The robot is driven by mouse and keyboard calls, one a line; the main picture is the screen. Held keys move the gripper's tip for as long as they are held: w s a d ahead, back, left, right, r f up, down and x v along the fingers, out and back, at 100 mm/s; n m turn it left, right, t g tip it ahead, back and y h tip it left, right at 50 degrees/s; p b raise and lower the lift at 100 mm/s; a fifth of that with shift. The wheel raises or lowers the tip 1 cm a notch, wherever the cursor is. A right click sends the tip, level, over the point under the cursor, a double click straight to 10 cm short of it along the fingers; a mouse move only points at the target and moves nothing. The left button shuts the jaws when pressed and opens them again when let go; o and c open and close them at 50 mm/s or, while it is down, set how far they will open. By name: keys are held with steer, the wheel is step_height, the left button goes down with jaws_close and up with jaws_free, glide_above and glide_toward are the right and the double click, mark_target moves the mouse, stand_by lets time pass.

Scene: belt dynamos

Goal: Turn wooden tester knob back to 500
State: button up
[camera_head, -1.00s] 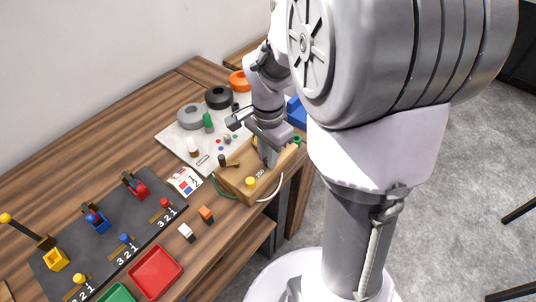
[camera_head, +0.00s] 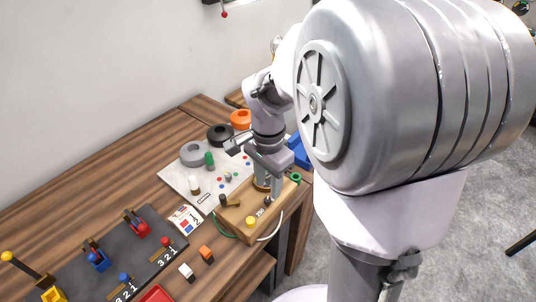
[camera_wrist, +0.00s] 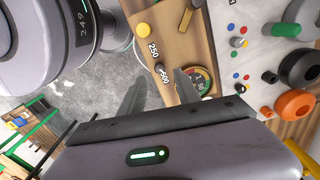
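The wooden tester (camera_head: 236,218) is a light wood box at the table's right front edge; it also shows in the wrist view (camera_wrist: 176,45). Its small dark knob (camera_wrist: 158,67) sits between the printed 250 and 500 marks, close to the 500. I cannot tell exactly where the knob points. A yellow button (camera_wrist: 143,29) and a round coloured dial (camera_wrist: 203,80) are on the same box. My gripper (camera_wrist: 161,90) is open and empty, its two grey fingers apart near the knob end of the box. In the head view my gripper (camera_head: 275,190) is over the box's right part.
A pale board (camera_head: 180,178) with buttons and a green cylinder lies behind the tester. Grey, black and orange rings (camera_head: 240,118) stand at the back. A dark mat (camera_head: 105,262) with coloured levers is at left. Green and white wires run from the box.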

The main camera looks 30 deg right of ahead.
mark_target(268, 198)
step_height(268, 198, up, 12)
steer(key=p, duration=0.4)
steer(key=shift+r, duration=0.2)
steer(key=s+a+n+t+y+b, duration=0.2)
steer(key=s+a+n+t, duration=0.3)
steer(key=s+a+n, duration=0.6)
steer(key=s+a+b, duration=0.1)
steer(key=a, duration=0.2)
steer(key=shift+a+f+t+b, duration=0.25)
steer(key=shift+t+b, duration=0.05)
steer(key=shift+t, duration=0.1)
